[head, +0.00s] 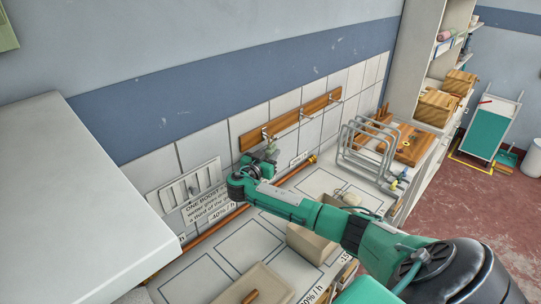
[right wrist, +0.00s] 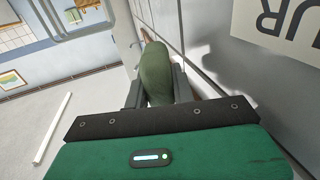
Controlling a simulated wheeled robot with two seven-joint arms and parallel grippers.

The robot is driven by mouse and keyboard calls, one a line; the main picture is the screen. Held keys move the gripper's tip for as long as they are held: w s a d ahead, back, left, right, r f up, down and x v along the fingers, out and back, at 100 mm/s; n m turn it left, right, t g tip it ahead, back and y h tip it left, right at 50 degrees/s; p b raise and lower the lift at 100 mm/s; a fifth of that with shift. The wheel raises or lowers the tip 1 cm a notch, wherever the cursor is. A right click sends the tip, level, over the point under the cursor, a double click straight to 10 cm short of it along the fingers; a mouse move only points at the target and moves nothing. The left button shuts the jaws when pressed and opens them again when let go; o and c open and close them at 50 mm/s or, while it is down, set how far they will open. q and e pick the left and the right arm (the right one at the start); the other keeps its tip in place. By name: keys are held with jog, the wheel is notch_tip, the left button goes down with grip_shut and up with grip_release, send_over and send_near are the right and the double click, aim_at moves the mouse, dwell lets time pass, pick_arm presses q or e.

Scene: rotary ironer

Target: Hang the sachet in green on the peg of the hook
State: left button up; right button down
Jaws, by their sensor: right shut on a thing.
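The green sachet (right wrist: 157,72) is a dull green rounded bag between the two dark fingers of my right gripper (right wrist: 157,88) in the right wrist view. In the head view my right gripper (head: 264,160) is shut on it close to the tiled wall, and a small part of the sachet (head: 271,147) shows. The wooden hook rail (head: 290,119) on the wall carries metal pegs. The nearest peg (head: 265,134) is just above the sachet. I cannot tell whether they touch. Any loop on the sachet is hidden. My left gripper is out of view.
A copper-coloured pipe (head: 212,232) runs along the wall below. A wire rack (head: 369,155) stands right of the gripper. A white cabinet (head: 70,190) is at left. Boxes and a board lie on the marked worktop (head: 245,244).

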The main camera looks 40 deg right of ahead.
dwell(0.4)
jog(key=c, duration=1.1)
grip_release()
